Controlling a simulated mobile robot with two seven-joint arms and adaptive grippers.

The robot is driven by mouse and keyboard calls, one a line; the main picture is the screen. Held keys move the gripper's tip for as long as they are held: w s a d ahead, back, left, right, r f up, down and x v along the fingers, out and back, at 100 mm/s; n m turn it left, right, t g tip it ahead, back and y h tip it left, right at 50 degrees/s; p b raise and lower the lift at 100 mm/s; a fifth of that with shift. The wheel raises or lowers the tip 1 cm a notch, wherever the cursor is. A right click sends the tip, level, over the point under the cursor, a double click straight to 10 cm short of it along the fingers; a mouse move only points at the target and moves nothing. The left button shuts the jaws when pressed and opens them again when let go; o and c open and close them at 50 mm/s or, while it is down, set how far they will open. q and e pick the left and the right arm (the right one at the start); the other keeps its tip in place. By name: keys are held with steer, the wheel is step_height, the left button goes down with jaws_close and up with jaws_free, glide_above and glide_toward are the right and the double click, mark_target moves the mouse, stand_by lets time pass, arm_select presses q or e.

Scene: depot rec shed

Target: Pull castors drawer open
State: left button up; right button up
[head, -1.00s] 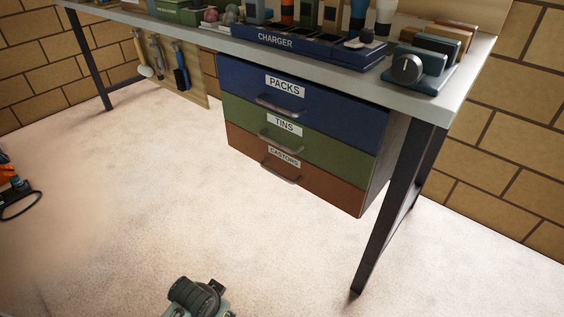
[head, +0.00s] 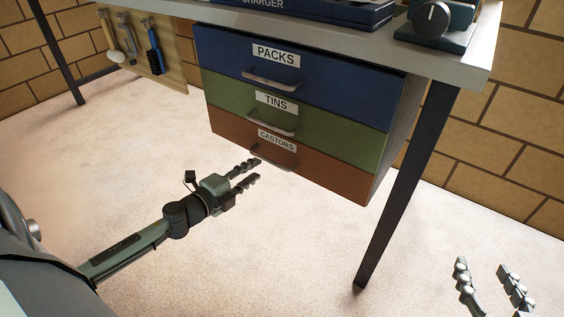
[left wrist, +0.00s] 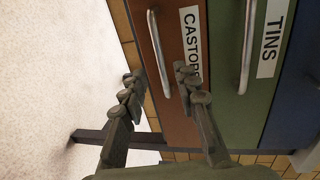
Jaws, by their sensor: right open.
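The castors drawer (head: 320,172) is the brown bottom drawer of a three-drawer unit under the bench. It looks shut, flush with the drawers above. Its grey bar handle (head: 272,160) sits below the CASTORS label. In the left wrist view the handle (left wrist: 158,52) runs upright just ahead of the fingertips, between their lines. My left gripper (head: 254,172) is open and empty, its fingers pointing at the handle; whether they touch it I cannot tell. It also shows in the left wrist view (left wrist: 158,82). My right gripper (head: 488,281) is open and empty at the lower right.
The green TINS drawer (head: 330,132) and blue PACKS drawer (head: 340,75) sit above, both looking shut. A dark table leg (head: 408,180) stands right of the unit. A board with hanging tools (head: 172,50) is at the left. The floor (head: 290,255) in front is clear.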

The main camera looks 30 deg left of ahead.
mark_target(269, 161)
arm_select(q)
steer(key=x, duration=0.7)
steer(key=shift+w+d, duration=0.15)
steer(key=shift+w, duration=0.15)
steer(key=shift+c, duration=0.3)
jaws_close()
